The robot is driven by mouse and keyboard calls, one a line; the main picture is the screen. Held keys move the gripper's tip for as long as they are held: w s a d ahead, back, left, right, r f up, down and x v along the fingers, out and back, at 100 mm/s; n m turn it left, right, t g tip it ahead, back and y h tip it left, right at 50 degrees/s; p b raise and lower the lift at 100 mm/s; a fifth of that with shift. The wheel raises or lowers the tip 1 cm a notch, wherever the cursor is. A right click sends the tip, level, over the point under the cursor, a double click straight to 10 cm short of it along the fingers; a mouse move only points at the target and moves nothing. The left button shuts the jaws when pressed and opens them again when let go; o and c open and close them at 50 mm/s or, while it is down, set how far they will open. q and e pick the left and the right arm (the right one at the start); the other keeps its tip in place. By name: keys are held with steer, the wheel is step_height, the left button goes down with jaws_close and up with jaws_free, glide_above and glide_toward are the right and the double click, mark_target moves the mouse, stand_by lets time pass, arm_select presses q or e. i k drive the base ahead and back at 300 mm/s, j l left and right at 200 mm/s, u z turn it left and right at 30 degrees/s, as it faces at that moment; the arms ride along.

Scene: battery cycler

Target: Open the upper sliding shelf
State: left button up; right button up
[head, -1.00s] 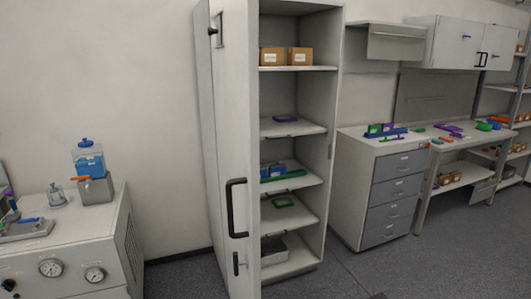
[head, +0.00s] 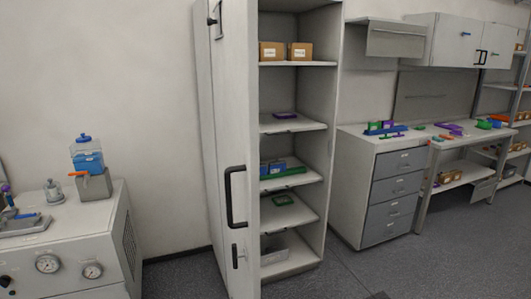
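A tall grey cabinet (head: 316,150) stands in the middle of the head view. Its door (head: 228,110) is swung open on the left side and carries a black handle (head: 237,197). The upper sliding shelf (head: 305,124) appears to be the one below the fixed box shelf; a small purple item (head: 284,114) lies on it. A lower shelf (head: 307,178) holds blue and green items (head: 281,168), and another shelf (head: 302,217) below it holds a green item (head: 283,199). The shelves' front edges sit about level with the cabinet front. Neither gripper is in view.
Two cardboard boxes (head: 286,51) sit on the fixed top shelf (head: 323,64). A drawer unit (head: 390,190) and workbench (head: 460,145) stand to the right. A grey machine (head: 85,230) with gauges stands at the left. The floor (head: 330,275) in front of the cabinet is clear.

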mark_target(269, 125)
steer(key=u, duration=0.6)
steer(key=i+l+u, duration=0.25)
steer(key=l+u, duration=0.2)
steer(key=i+l+u, duration=0.25)
steer(key=l, duration=0.2)
steer(key=l+u, duration=0.25)
